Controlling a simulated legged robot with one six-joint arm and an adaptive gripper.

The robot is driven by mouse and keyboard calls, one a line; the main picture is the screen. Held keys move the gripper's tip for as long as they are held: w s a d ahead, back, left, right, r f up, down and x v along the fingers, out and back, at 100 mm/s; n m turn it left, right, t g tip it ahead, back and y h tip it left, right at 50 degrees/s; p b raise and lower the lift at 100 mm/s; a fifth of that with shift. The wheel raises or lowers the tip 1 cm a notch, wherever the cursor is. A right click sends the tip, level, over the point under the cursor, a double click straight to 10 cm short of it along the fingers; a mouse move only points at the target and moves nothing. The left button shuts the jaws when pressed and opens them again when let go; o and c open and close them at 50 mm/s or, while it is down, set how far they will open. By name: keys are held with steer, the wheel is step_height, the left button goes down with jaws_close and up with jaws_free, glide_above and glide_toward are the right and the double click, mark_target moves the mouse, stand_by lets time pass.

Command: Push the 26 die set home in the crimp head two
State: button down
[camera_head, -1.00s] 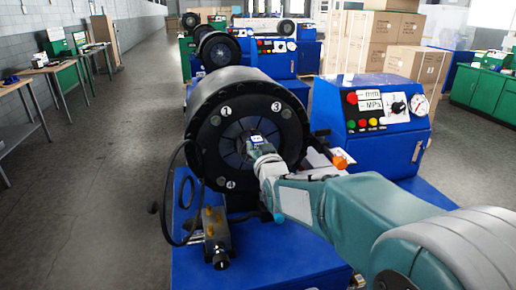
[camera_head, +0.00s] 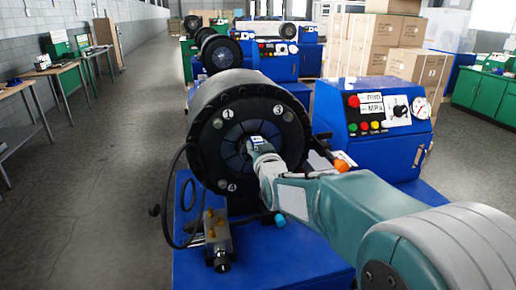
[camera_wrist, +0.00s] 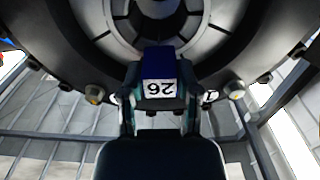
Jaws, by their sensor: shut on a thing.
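The 26 die set (camera_wrist: 158,64) is a small dark blue block with a white label reading 26, upside down in the wrist view. My gripper (camera_wrist: 159,98) is shut on it, with a finger on each side. In the head view the die set (camera_head: 255,140) shows at the tip of my gripper (camera_head: 258,148), in front of the centre of the crimp head (camera_head: 207,151). The crimp head is a large black ring with grey inner segments and marks 1, 3 and 4; my arm covers its lower right. I cannot tell how deep the block sits.
A blue control cabinet (camera_head: 376,150) with buttons and a gauge stands right of the head. A valve block (camera_head: 217,238) with a black cable is at lower left on the blue base (camera_head: 270,262). More crimpers stand behind. The floor at left is clear.

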mark_target(255, 136)
steer(key=shift+r+x, duration=0.15)
steer(key=shift+x, duration=0.65)
steer(key=shift+r+x, duration=0.15)
steer(key=shift+x, duration=0.6)
steer(key=shift+c, duration=1.2)
jaws_free()
steer(key=shift+f, duration=0.15)
steer(key=shift+f, duration=0.35)
steer(key=v, duration=1.2)
steer(key=shift+r, duration=0.15)
